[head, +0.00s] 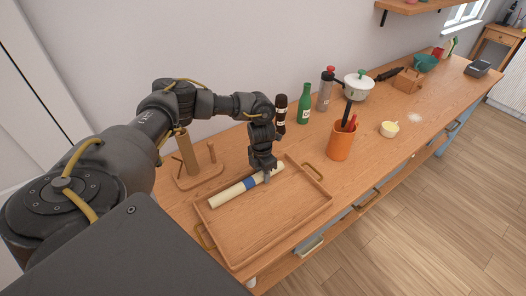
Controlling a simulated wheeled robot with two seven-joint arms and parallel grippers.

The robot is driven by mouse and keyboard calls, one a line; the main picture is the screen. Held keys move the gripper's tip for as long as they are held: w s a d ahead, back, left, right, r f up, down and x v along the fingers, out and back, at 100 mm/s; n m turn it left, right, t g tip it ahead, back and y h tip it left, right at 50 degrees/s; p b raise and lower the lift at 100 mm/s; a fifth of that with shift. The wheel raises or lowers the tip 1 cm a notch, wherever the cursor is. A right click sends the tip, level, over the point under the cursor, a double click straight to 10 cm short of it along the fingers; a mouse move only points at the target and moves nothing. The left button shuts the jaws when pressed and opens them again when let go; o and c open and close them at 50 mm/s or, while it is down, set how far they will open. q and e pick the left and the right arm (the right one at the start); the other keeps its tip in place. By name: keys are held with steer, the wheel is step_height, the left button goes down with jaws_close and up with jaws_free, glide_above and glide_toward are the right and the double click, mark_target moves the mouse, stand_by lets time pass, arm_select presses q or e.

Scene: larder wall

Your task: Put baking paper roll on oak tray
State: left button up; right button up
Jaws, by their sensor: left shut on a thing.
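The baking paper roll (229,192) is a long pale cylinder with a blue band. It lies slantwise over the back left part of the oak tray (296,232). The oak tray is a wooden rectangle with a raised rim and metal handles, on the counter. My left gripper (266,178) points down and is shut on the roll near its right end. The fingers hide part of that end. I cannot tell whether the roll touches the tray floor or is held just above it. My right gripper is not in view.
A wooden stand (198,175) with upright posts is left of the tray. Behind the tray are a black pepper mill (281,115) and a green bottle (304,104). An orange utensil pot (340,142) stands to the right, with a small yellow bowl (390,129) beyond it.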

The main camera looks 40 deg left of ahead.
arm_select(q)
steer(key=shift+f, duration=0.15)
steer(key=o, duration=0.8)
steer(key=shift+c, duration=0.2)
